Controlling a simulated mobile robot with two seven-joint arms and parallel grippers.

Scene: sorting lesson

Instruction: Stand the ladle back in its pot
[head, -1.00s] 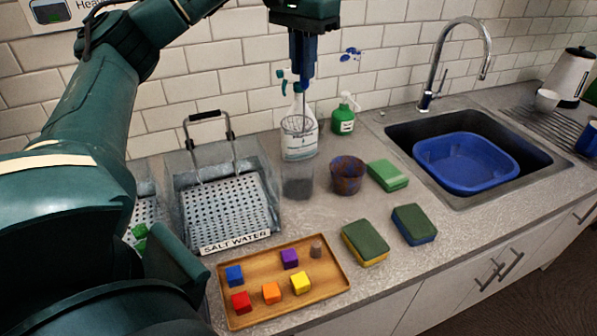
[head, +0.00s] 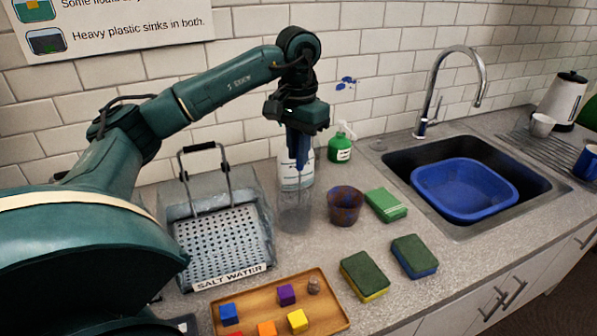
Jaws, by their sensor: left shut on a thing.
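My left gripper (head: 298,160) points straight down, shut on the ladle, with its blue fingers hiding the handle's upper part. The ladle (head: 301,182) hangs upright below the fingers, thin and partly see-through. A clear grey pot (head: 294,216) stands on the counter directly below the gripper. The ladle's lower end overlaps the pot's mouth and seems to be inside it; whether it touches the bottom I cannot tell. My right gripper is not in view.
A white spray bottle (head: 289,178) stands just behind the ladle. A brown-blue cup (head: 345,206) is close on the right, with a green sponge (head: 386,205) beyond. A SALT WATER tank (head: 258,272) stands left. A wooden tray (head: 327,300) with blocks lies in front.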

